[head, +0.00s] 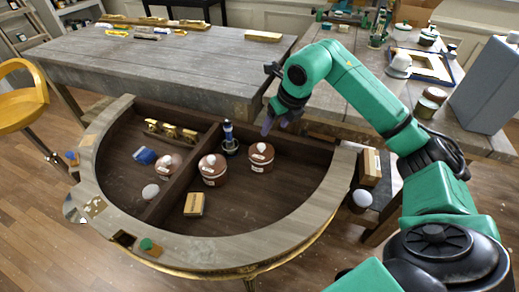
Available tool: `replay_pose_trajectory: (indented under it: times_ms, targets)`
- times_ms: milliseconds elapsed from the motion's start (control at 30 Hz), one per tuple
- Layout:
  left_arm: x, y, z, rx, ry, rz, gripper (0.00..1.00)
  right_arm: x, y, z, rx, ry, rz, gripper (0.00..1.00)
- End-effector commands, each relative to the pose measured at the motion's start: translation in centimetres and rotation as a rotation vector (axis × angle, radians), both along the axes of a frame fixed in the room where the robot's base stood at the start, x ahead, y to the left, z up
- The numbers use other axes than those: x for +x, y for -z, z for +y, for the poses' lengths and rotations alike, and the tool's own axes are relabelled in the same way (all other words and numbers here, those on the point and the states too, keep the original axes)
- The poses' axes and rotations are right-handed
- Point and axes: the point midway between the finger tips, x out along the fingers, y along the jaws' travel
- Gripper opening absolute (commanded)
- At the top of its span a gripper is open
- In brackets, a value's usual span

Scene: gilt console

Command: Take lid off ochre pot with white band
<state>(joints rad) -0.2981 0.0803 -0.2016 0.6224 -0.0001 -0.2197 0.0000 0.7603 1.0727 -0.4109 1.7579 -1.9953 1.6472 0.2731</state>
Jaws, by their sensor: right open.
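Two reddish-brown lidded pots with white bands stand in the half-round console's right compartment: one left (213,172), one right (262,160). A similar smaller pot (167,165) stands in the left compartment. Each seems to have its lid on, with a pale label or knob on top. I cannot tell from colour which is the ochre one. My right gripper (276,122) is open and empty, pointing down above the back of the console, behind and above the right-hand pot and apart from it. My left gripper is not in view.
A wooden block (194,204) lies in front. A divider (185,180) splits the console (215,246). A grey table (180,62) stands behind; a cluttered table is at the right.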

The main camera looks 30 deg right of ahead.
Motion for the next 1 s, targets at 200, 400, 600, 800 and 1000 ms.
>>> replay_pose_trajectory:
  times_ms: [200, 400, 600, 800, 1000]
  targets:
    - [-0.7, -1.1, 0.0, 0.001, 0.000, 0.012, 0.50, 2.0, 4.8, 0.4, 0.006, -0.004, 0.004, 0.68]
    - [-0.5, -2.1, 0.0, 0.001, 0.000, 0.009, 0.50, 3.0, 7.2, 1.0, 0.007, -0.006, 0.004, 0.68]
    - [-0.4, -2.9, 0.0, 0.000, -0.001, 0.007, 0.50, 4.4, 10.6, 1.4, 0.006, -0.005, 0.002, 0.68]
    - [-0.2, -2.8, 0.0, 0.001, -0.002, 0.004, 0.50, 4.5, 11.0, 1.3, 0.004, -0.005, -0.001, 0.68]
    - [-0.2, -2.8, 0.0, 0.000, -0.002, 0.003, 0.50, 4.5, 10.9, 1.3, 0.005, -0.005, -0.002, 0.00]
